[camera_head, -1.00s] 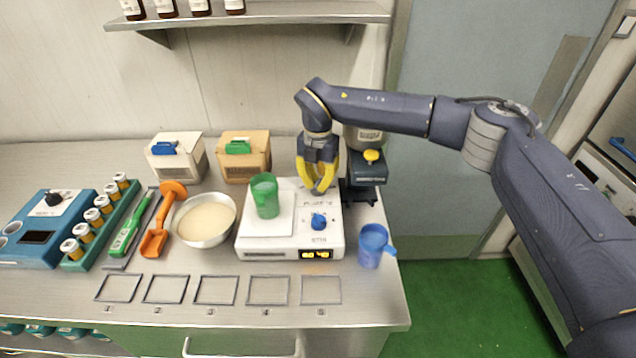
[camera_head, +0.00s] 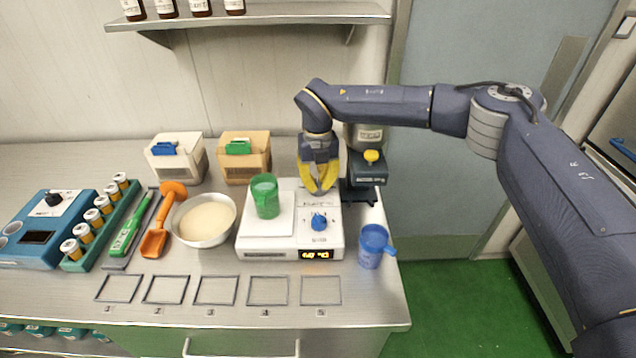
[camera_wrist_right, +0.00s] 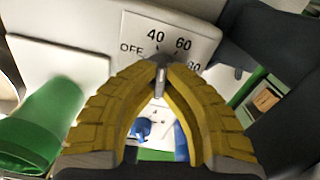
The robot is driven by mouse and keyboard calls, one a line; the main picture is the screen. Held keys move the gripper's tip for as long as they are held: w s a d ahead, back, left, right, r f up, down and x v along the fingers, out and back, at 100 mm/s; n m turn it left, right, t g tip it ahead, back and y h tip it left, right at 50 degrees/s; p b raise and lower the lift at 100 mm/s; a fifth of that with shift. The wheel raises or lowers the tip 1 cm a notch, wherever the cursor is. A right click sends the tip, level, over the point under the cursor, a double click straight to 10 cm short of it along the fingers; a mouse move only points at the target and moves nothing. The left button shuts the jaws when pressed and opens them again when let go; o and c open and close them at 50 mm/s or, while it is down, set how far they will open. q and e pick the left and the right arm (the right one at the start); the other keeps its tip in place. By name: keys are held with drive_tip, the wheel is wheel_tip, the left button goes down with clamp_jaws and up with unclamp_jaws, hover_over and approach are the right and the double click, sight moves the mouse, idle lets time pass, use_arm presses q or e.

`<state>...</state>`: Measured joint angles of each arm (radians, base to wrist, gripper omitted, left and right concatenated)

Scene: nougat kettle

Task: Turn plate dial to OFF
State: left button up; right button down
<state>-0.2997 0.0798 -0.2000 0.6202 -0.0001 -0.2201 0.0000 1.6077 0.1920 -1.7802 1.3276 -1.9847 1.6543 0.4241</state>
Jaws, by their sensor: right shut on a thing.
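The white hot plate (camera_head: 262,246) stands on the steel bench, with a blue knob (camera_head: 319,221) on its panel and a lit display (camera_head: 320,255) on its front. My right gripper (camera_head: 321,191) points down at the rear right of the hot plate, over the plate dial. In the right wrist view its yellow fingertips (camera_wrist_right: 163,70) are shut on a small grey dial handle, the plate dial (camera_wrist_right: 161,77). The scale (camera_wrist_right: 170,30) above it reads OFF, 40, 60 and 80. The fingers partly hide the dial, so its exact setting is unclear. My left gripper is not in view.
A green beaker (camera_head: 265,196) stands on the hot plate, left of the gripper. A blue mug (camera_head: 372,246) is at its right. A dark stand (camera_head: 367,173) is close behind right. A bowl (camera_head: 205,219) sits left. Outlined squares (camera_head: 268,291) at the front are empty.

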sight(318, 183)
drive_tip(key=n, duration=0.5)
drive_tip(key=shift+s+f+n, duration=0.15)
drive_tip(key=shift+f+n, duration=0.15)
drive_tip(key=n, duration=0.5)
drive_tip(key=shift+n, duration=0.5)
drive_tip(key=c, duration=0.9)
unclamp_jaws()
drive_tip(key=shift+r, duration=0.1)
drive_tip(key=shift+r, duration=0.1)
drive_tip(key=shift+r, duration=5.95)
